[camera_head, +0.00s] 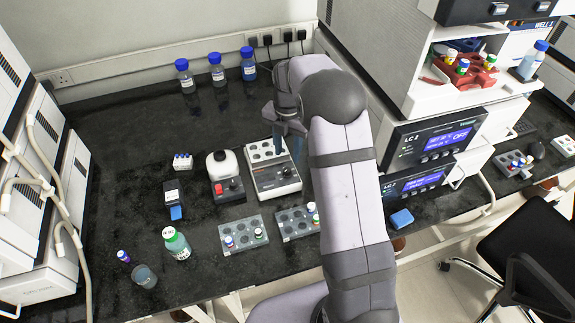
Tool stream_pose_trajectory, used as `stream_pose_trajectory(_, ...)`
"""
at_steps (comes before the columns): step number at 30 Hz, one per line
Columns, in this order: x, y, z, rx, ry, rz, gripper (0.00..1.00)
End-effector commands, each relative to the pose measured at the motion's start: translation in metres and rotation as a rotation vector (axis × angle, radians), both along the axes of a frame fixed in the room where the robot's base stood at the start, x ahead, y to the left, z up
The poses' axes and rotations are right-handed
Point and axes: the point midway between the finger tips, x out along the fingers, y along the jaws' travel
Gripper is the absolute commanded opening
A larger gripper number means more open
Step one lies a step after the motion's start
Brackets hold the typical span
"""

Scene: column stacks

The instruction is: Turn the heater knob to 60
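The heater (262,179) is a white block with a grey top of round wells, standing mid-bench just left of my arm. A small dark knob (287,172) shows on its front panel. The knob's pointer and any number are too small to read. My gripper (290,142) hangs above the heater's back right part, behind the knob as seen here. Its fingers are partly hidden by my arm, and I cannot tell whether they are open or touching anything.
Two vial racks (243,234) (297,222) lie in front. A green-liquid bottle (177,244) stands front left, and blue-capped bottles (217,72) stand at the back. LC 2 instruments (433,140) are right.

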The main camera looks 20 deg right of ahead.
Motion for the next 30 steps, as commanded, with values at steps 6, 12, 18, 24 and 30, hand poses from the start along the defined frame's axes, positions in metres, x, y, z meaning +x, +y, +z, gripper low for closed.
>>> stream_pose_trajectory(6,0.0,0.0,-0.001,0.0,0.0,0.034,0.38)
stream_pose_trajectory(12,-0.001,0.0,-0.013,0.0,0.003,0.032,0.38)
stream_pose_trajectory(18,-0.001,0.0,-0.038,0.0,0.004,0.031,0.38)
stream_pose_trajectory(24,-0.001,0.0,-0.061,0.0,0.003,0.031,0.38)
stream_pose_trajectory(30,0.0,0.0,-0.072,0.0,0.0,0.031,0.38)
